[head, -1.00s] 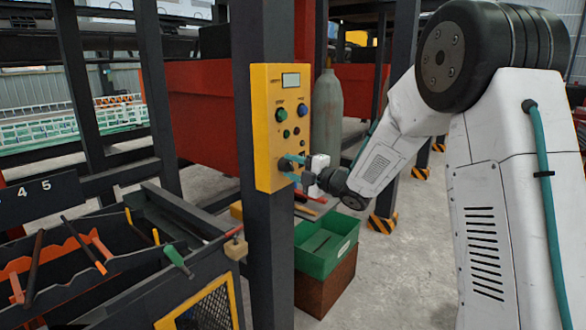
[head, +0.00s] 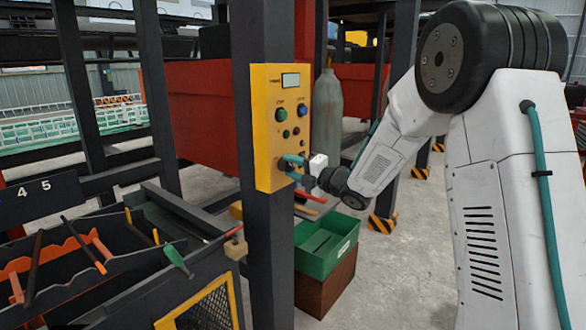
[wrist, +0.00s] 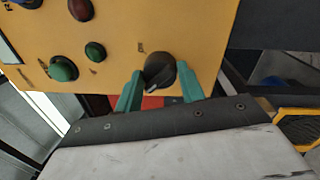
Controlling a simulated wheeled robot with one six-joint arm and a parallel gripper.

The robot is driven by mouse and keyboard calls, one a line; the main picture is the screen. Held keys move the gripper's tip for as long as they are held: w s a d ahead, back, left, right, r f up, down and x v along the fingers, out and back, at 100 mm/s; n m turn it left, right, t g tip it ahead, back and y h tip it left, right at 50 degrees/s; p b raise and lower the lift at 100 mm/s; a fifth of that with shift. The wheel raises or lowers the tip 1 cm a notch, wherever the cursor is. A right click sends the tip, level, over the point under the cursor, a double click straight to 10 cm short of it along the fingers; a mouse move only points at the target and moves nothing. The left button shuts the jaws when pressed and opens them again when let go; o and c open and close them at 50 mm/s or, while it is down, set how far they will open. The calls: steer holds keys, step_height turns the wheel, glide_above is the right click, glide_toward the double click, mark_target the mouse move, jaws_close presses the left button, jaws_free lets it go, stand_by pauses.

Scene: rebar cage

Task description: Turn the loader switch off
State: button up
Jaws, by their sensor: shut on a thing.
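The yellow control panel (head: 271,150) is fixed to a dark upright post. The loader switch, a black rotary knob (wrist: 158,72), sits on the lower part of the panel in the wrist view. My gripper (wrist: 158,85) has its two teal fingers on either side of the knob, shut on it. In the head view my gripper (head: 291,167) reaches the panel from the right, and its fingers largely hide the knob. The fingers look rolled relative to the panel in the wrist view. The knob's printed marks are too small to read.
Green and blue buttons (head: 281,115) sit higher on the panel, with a small display (head: 290,80) above. A green bin (head: 325,247) stands on a brown box below right. A dark tool trolley (head: 190,285) stands at left. A grey cylinder (head: 326,118) is behind.

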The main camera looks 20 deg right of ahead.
steer(key=o, duration=1)
steer(key=shift+c, duration=0.2)
steer(key=v, duration=0.8)
steer(key=shift+w, duration=0.1)
